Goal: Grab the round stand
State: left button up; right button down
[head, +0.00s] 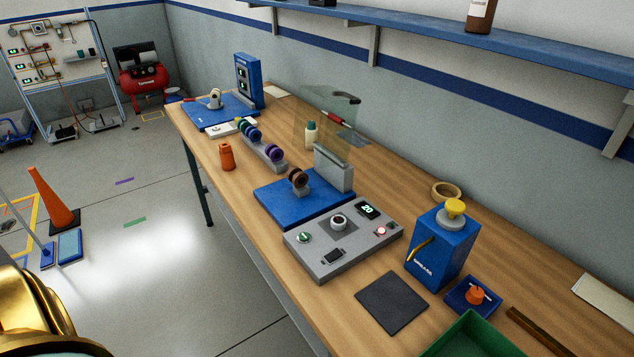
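I cannot tell for certain which thing is the round stand. A small round piece with a dark top (338,222) sits on a dark square on the grey control box (343,242). An orange round piece (475,295) sits on a small blue square base (462,301) at the lower right. A flat tan ring (446,190) lies on the wooden table behind the blue grease box (440,247). Neither of my grippers is in view. A gold part at the lower left edge seems to be mine.
A dark square mat (392,302) lies in front of the grease box, with a green tray (474,338) at the bottom edge. A blue platform with a clear guard (327,125) stands beyond the control box. Spools (262,146) and an orange bottle (227,157) stand farther left.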

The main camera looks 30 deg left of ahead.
aim_at(228, 164)
jog(key=k+j+u, duration=0.1)
jog(key=j+u, duration=0.6)
jog(key=u, duration=0.15)
jog(key=j+u, duration=0.4)
